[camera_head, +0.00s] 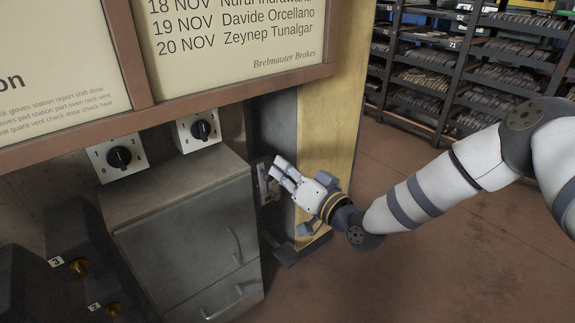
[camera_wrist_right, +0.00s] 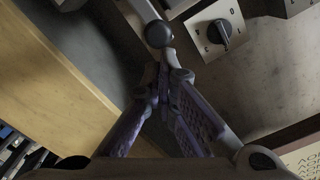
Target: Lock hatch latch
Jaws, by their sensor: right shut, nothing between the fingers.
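My right gripper (camera_head: 279,170) reaches in from the right to a narrow recess beside the grey cabinet. A pale upright plate with a lever (camera_head: 265,183), which looks like the hatch latch, is partly hidden behind its fingers. In the right wrist view, the gripper (camera_wrist_right: 163,77) is shut and empty. A dark round knob (camera_wrist_right: 158,34) on a grey metal bar (camera_wrist_right: 138,11) lies just beyond the fingertips. I cannot tell whether they touch it. The latch's exact position is unclear. My left gripper is not in view.
The grey cabinet (camera_head: 185,225) with two handles stands left of the gripper. Two rotary switches (camera_head: 119,158) (camera_head: 201,130) sit above it, under a framed notice board (camera_head: 240,84). A yellow panel (camera_head: 335,120) stands right of the recess. Loaded shelves (camera_head: 450,75) are behind open floor.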

